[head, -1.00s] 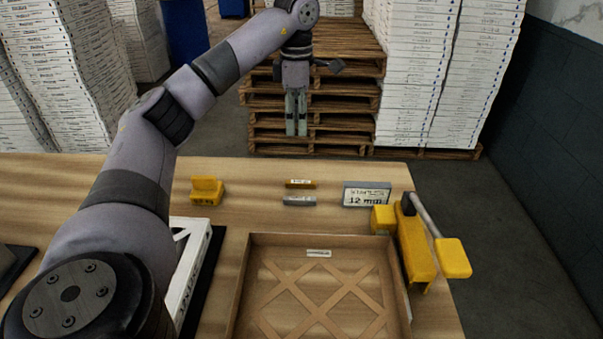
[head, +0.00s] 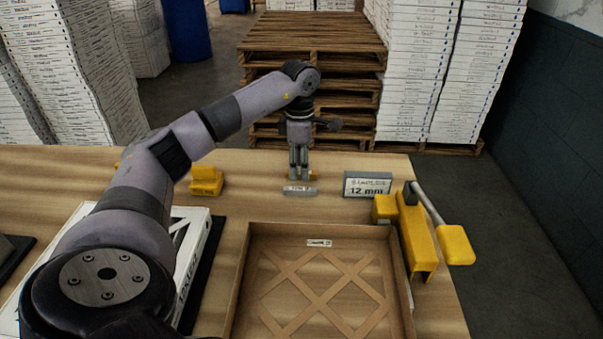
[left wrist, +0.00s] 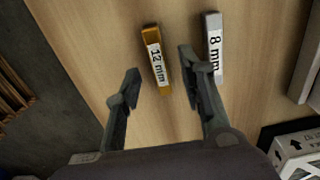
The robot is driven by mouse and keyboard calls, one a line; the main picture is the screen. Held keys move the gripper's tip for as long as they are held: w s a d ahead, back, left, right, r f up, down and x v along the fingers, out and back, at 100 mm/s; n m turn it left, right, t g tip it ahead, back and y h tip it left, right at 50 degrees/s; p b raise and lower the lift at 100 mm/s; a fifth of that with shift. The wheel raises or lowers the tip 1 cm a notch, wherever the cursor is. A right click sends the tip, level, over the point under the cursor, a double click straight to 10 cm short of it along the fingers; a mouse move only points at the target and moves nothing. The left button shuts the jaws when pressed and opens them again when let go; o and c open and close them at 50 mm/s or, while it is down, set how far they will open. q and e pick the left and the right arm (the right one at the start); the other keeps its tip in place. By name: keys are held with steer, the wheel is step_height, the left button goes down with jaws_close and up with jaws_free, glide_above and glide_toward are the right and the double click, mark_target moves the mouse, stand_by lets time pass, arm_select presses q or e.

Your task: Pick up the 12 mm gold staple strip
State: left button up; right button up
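The gold staple strip (left wrist: 155,60), with a white "12 mm" label, lies on the table in the left wrist view. In the head view it is mostly hidden behind my left gripper (head: 299,172); only a small gold end (head: 314,175) shows. My left gripper points down, low over the table. In the left wrist view its fingers (left wrist: 158,62) are open, on either side of the gold strip, with nothing held. Whether they touch it I cannot tell. A silver strip (left wrist: 214,48) labelled "8 mm" lies beside it, outside the right finger. My right gripper is not in view.
The silver strip also shows in the head view (head: 300,191). A shallow wooden tray (head: 241,262) is in front. A yellow block (head: 206,181) sits left of the strips.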

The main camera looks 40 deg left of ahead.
arm_select(q)
steer(key=shift+f, duration=0.75)
steer(key=shift+c, duration=0.3)
jaws_close()
